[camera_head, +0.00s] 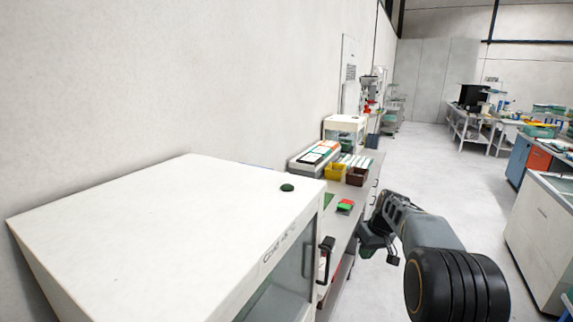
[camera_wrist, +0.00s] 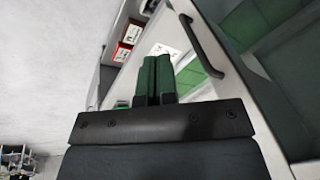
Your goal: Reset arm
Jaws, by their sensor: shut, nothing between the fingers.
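My arm (camera_head: 438,238) reaches into the lower right of the head view and bends back toward the bench. My gripper (camera_head: 372,245) hangs beside the bench's right edge, to the right of the black door handle. In the wrist view my gripper (camera_wrist: 158,62) has its two green fingers together, with nothing between them. Its fingertips appear in front of a white cabinet front and a dark door handle (camera_wrist: 203,45); I cannot tell how far off they are.
A large white cabinet (camera_head: 165,225) with a glass door and black handle (camera_head: 326,262) stands at the left. A yellow bin (camera_head: 335,171), a brown bin (camera_head: 357,176) and trays sit on the bench behind it. A white counter (camera_head: 545,225) stands at right. Floor between is clear.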

